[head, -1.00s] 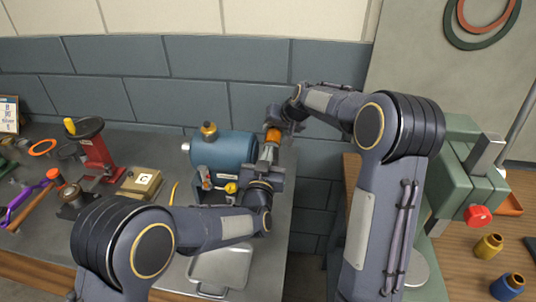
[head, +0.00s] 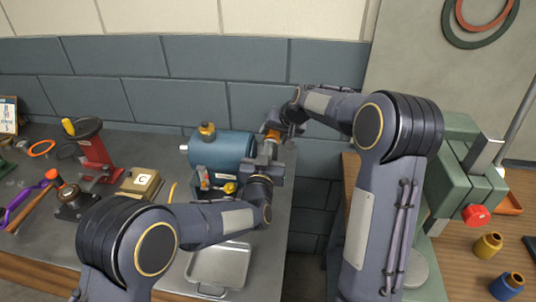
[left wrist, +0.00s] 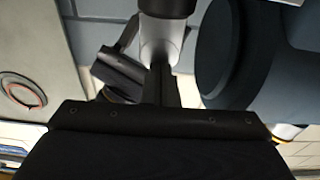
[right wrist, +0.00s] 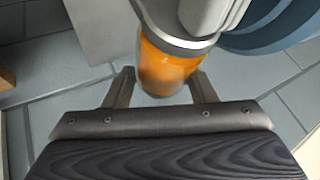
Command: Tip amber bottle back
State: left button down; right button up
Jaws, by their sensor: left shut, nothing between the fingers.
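The amber bottle (head: 272,136) is up in the air beside the right end of a blue motor (head: 222,152). My right gripper (head: 288,130) holds it. In the right wrist view the bottle (right wrist: 165,68) lies between the two fingers, with a grey collar at its upper end; its exact tilt is unclear. My left gripper (head: 268,150) is shut and empty, just below the bottle. In the left wrist view, a pale cylindrical part (left wrist: 160,38) stands right beyond its fingertips; I cannot tell whether they touch.
A metal tray (head: 220,266) lies at the bench front. A green machine (head: 462,165) stands right, with yellow (head: 488,246) and blue (head: 508,286) pots. The wall is close behind.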

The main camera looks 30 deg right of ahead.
pick_arm(q)
jog(key=shift+d, duration=0.1)
pick_arm(e)
jog(key=shift+w+d+r, duration=0.1)
pick_arm(q)
jog(key=shift+s, duration=0.15)
pick_arm(e)
jog(key=shift+r, duration=0.15)
jog(key=shift+r, duration=0.1)
